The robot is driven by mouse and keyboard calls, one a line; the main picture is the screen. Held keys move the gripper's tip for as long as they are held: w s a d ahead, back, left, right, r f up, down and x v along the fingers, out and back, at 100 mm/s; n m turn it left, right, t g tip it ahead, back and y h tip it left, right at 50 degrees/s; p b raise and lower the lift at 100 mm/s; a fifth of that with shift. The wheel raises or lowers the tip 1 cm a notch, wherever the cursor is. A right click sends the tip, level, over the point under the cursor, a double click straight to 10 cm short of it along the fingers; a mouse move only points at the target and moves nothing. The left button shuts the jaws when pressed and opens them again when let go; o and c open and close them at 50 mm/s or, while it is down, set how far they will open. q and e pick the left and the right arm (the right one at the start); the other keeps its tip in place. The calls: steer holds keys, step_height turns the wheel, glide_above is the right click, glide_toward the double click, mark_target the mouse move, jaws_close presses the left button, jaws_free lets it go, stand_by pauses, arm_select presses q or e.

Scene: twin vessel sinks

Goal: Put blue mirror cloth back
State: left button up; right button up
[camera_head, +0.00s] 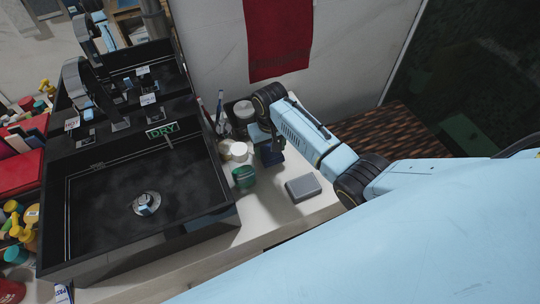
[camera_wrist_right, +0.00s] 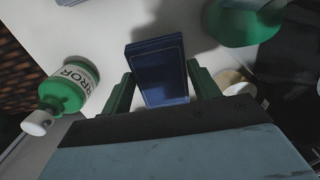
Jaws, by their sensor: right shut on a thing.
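The blue mirror cloth (camera_wrist_right: 157,66) is a dark blue, flat, folded rectangle. In the right wrist view it stands between the two green fingers of my right gripper (camera_wrist_right: 160,72), which is shut on it. In the head view the blue cloth (camera_head: 272,155) shows small and dark below my right gripper (camera_head: 268,142), over the pale counter right of the black sink. I cannot tell whether the cloth touches the counter. My left gripper is not in view.
A green container (camera_head: 243,177) and pale jars (camera_head: 239,152) stand left of the cloth. A grey box (camera_head: 303,188) sits on the counter (camera_head: 262,213), whose front strip is clear.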

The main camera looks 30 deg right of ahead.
mark_target(270, 155)
step_height(270, 155, down, 4)
steer(key=shift+r+b, duration=0.15)
steer(key=shift+b, duration=0.3)
steer(key=o, duration=0.9)
step_height(270, 155, up, 12)
steer(key=p, duration=0.2)
steer(key=shift+r+p, duration=0.1)
steer(key=shift+p, duration=0.3)
